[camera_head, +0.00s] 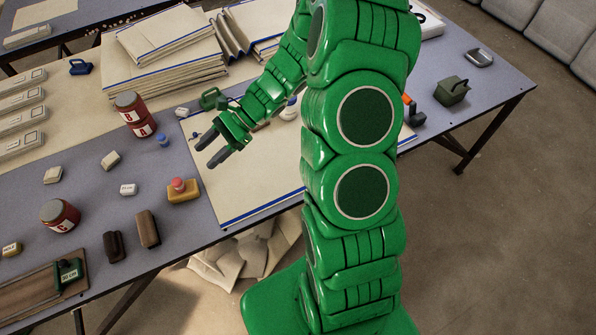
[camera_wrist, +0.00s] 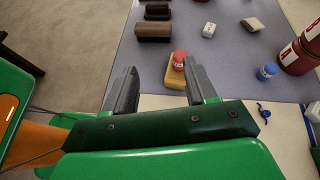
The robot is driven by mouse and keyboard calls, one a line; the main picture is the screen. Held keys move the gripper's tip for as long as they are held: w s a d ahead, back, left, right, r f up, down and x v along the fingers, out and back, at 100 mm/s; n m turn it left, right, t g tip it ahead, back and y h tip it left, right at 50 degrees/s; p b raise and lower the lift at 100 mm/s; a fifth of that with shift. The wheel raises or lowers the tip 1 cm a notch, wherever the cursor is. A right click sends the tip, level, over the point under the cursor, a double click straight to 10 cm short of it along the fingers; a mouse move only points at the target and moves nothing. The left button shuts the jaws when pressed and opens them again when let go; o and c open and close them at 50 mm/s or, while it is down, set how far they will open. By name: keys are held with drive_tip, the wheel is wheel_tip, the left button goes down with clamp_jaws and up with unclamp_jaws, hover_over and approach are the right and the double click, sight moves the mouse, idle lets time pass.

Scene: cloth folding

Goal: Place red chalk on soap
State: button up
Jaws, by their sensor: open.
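The red chalk (camera_head: 178,184), a short red piece, stands on top of the yellow-brown soap (camera_head: 185,197) on the grey table. My gripper (camera_head: 212,149) is open and empty above the left part of the cream cloth, up and to the right of the soap. In the wrist view my gripper (camera_wrist: 161,75) has its two dark fingers spread wide, apart from the chalk.
Dark brown blocks (camera_head: 147,229), a white block (camera_head: 128,189) and a red can (camera_head: 60,215) stand left of the soap. A blue piece (camera_head: 162,140) and stacked red cans (camera_head: 133,113) are behind it. The cream cloth (camera_head: 240,187) lies to the right.

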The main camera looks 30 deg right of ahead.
drive_tip(key=s+a+r+n+g+h, duration=0.1)
drive_tip(key=s+r+n+g+h, duration=0.15)
drive_tip(key=s+r+n, duration=0.45)
drive_tip(key=s+d+r+n+t+h, duration=0.1)
drive_tip(key=s+d+r+n+h, duration=0.3)
drive_tip(key=s, duration=0.6)
drive_tip(key=s+d+r+n+t+h, duration=0.1)
drive_tip(key=s+d+r+n+h, duration=0.3)
drive_tip(key=s, duration=0.7)
drive_tip(key=d+r+h, duration=0.2)
drive_tip(key=d+r, duration=0.2)
drive_tip(key=r, duration=0.1)
drive_tip(key=shift+s, duration=0.2)
